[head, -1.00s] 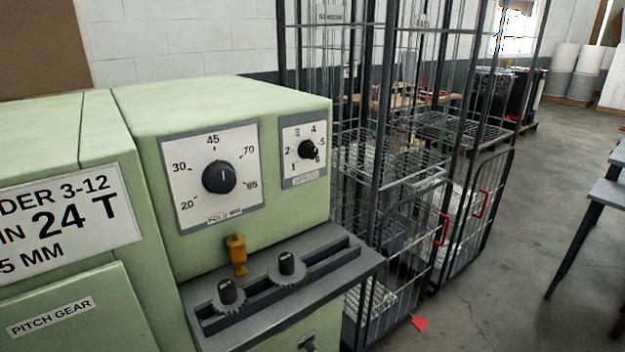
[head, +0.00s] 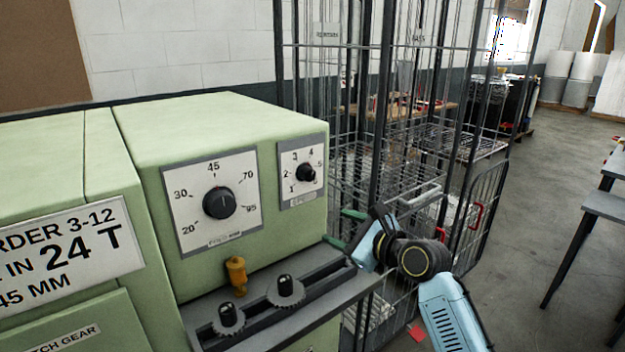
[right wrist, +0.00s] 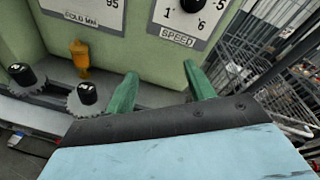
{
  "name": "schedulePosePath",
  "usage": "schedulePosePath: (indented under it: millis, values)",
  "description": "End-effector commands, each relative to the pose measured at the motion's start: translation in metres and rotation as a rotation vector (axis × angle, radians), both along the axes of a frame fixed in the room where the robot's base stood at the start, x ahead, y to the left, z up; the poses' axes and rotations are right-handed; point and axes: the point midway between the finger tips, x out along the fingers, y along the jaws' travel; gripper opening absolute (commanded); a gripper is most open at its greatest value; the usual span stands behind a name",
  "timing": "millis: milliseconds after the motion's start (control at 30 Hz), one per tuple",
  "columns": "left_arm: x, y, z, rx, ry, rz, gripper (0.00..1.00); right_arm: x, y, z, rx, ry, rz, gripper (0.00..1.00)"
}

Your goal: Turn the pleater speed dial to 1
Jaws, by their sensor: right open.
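The speed dial (head: 306,173) is a small black knob on a white plate numbered 1 to 6, on the right of the green machine's front. Its pointer is too small to read surely. In the right wrist view the plate is labelled SPEED, and the knob (right wrist: 180,37) is partly cut off at the top. My right gripper (head: 344,228) has green fingers, open and empty, below and right of the dial. In the right wrist view its fingertips (right wrist: 160,73) are spread below the SPEED plate, apart from the knob. My left gripper is not in view.
A larger fold dial (head: 218,203) sits left of the speed dial. Below are a grey slotted ledge (head: 330,287) with two toothed knobs and a yellow fitting (head: 236,275). A wire cage trolley (head: 385,110) stands close behind my right arm. Open floor lies to the right.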

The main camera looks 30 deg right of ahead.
Motion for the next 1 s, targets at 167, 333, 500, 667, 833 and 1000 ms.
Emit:
schedulePosePath:
  millis: [167,333,500,667,833,1000]
  values:
    - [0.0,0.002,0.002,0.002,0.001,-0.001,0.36,0.007,-0.024,0.05,0.296,-0.098,-0.054,0.54]
    - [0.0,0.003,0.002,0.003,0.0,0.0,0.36,0.014,-0.03,0.063,0.384,-0.123,-0.063,0.54]
    - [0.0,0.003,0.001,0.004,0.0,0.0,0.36,0.038,-0.027,0.064,0.384,-0.123,-0.063,0.54]
    - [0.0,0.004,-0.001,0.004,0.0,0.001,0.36,0.073,-0.022,0.063,0.383,-0.123,-0.063,0.54]
    - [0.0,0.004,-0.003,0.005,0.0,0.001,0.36,0.106,-0.018,0.062,0.381,-0.121,-0.063,0.54]
    - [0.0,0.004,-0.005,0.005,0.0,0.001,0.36,0.128,-0.016,0.062,0.381,-0.121,-0.064,0.54]
